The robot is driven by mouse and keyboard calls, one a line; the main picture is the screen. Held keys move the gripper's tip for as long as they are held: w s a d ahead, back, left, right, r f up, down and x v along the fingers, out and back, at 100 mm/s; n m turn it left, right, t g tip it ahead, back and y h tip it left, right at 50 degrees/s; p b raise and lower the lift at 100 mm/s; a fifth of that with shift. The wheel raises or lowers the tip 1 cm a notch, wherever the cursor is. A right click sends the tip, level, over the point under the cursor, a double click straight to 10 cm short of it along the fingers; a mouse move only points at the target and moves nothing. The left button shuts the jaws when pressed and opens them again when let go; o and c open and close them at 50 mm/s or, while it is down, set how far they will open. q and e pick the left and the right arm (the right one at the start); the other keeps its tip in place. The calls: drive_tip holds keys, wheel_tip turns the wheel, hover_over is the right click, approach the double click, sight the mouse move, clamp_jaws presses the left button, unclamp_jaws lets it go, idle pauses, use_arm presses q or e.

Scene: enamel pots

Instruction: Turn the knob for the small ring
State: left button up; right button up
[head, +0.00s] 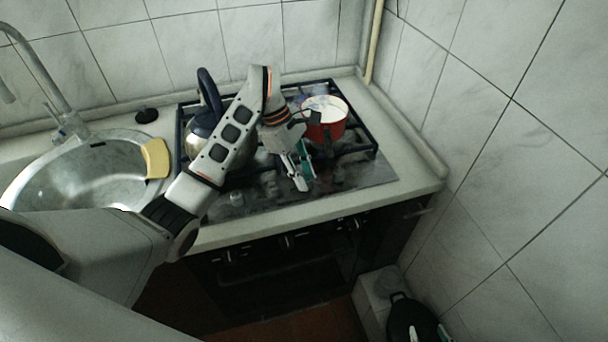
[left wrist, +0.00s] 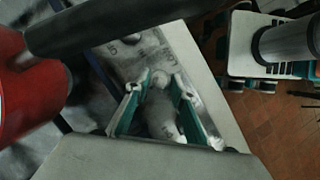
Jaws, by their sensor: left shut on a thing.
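My left gripper (head: 300,176) reaches down to the front strip of the gas hob (head: 375,175). In the left wrist view its teal-sided fingers (left wrist: 160,90) stand on either side of a pale grey knob (left wrist: 163,118), shut on it. In the head view this knob is hidden behind the fingers. Another knob (head: 338,172) shows just right of the gripper, and others (head: 236,198) stand to the left. I cannot tell from the markings which ring the held knob serves.
A red pot (head: 325,131) with a dark handle stands on the hob's right side, close to my gripper; it also shows in the left wrist view (left wrist: 25,90). A kettle (head: 196,140) stands behind my arm. A sink (head: 85,170) with a yellow cloth-like piece (head: 155,158) is at left.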

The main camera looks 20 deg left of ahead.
use_arm(q)
drive_tip(key=shift+m, duration=0.3)
drive_tip(key=o, duration=1.1)
drive_tip(key=shift+v, duration=3.8)
drive_tip(key=shift+d, duration=0.1)
